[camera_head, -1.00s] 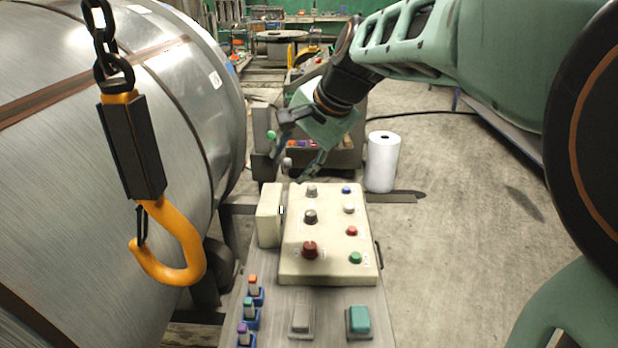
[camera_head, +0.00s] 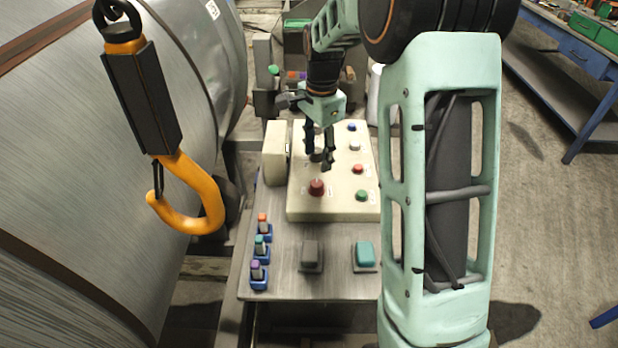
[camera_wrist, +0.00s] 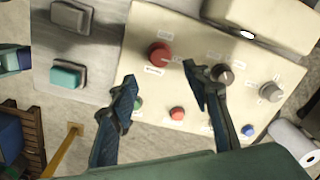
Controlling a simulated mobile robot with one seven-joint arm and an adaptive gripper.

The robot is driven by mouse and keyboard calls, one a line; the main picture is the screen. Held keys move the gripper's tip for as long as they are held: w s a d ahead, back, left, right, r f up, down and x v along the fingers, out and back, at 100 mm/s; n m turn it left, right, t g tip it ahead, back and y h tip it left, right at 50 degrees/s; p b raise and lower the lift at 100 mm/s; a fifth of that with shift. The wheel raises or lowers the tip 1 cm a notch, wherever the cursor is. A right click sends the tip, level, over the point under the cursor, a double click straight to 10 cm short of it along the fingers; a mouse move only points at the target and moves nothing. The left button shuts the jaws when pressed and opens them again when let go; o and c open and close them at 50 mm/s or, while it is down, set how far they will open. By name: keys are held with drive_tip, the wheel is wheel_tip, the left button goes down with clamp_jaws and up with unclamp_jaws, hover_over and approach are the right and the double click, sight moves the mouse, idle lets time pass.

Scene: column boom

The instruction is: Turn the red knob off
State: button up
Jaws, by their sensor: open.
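The red knob (camera_head: 317,187) is a dark red round knob at the near left of the cream control box (camera_head: 300,205). It also shows in the wrist view (camera_wrist: 159,54), above and between my fingers in the picture, apart from them. My gripper (camera_head: 320,158) is open and empty over the box, just beyond the red knob in the head view.
A small red button (camera_head: 358,169), a green button (camera_head: 362,195), a white button (camera_head: 355,146) and a blue button (camera_head: 352,127) line the box's right side. Grey and teal switches (camera_head: 365,253) sit in front. An orange hook (camera_head: 190,195) hangs at left beside a large metal coil.

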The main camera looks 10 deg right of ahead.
sight(317, 183)
wheel_tip(317, 183, down, 10)
drive_tip(key=shift+w+f+p, duration=0.15)
drive_tip(key=shift+f+p, duration=0.1)
drive_tip(key=shift+p, duration=0.2)
drive_tip(key=c, duration=1.2)
drive_tip(key=shift+o, duration=0.2)
